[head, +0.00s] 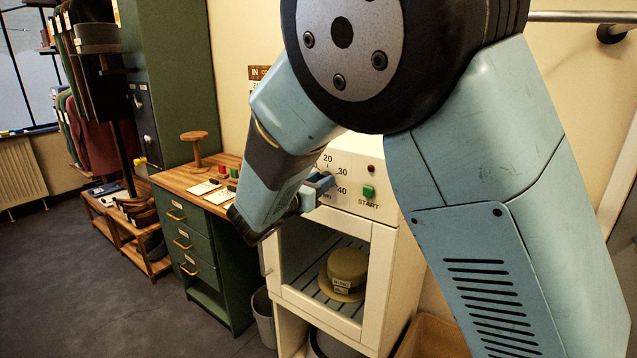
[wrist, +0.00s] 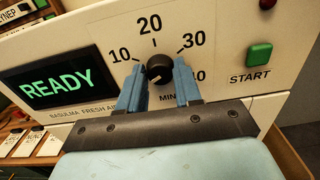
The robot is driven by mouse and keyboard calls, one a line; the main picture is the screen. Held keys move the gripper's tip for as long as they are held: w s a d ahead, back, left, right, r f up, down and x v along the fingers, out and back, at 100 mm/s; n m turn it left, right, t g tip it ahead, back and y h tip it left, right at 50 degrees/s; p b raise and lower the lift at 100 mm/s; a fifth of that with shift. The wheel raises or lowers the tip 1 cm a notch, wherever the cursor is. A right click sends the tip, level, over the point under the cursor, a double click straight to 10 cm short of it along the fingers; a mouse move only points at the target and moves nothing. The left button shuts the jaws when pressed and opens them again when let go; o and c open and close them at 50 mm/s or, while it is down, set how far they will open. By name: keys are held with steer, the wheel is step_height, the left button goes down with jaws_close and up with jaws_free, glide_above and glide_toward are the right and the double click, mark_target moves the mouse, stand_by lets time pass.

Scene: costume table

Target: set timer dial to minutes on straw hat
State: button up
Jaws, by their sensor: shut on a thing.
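The timer dial (wrist: 159,67) is a black knob on the cabinet's white panel, ringed by the marks 10, 20, 30 and 40. My gripper (wrist: 159,76) has one blue finger on each side of the dial and is shut on it. A pale line on the dial seems to point down-left, though it is small. In the head view my gripper (head: 320,186) is at the panel and hides most of the dial. The straw hat (head: 347,264) sits on the rack inside the open cabinet. Its tag (head: 341,285) is too small to read surely.
A green START button (wrist: 260,54) is right of the dial, with a red lamp (head: 371,168) above it. The display (wrist: 55,82) left of the dial reads READY. A green desk (head: 195,240) stands left of the white cabinet (head: 385,290).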

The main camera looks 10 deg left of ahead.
steer(key=shift+f+m, duration=0.2)
steer(key=shift+m, duration=8.65)
steer(key=shift+f+m, duration=0.2)
steer(key=shift+m, duration=8.65)
steer(key=o, duration=1)
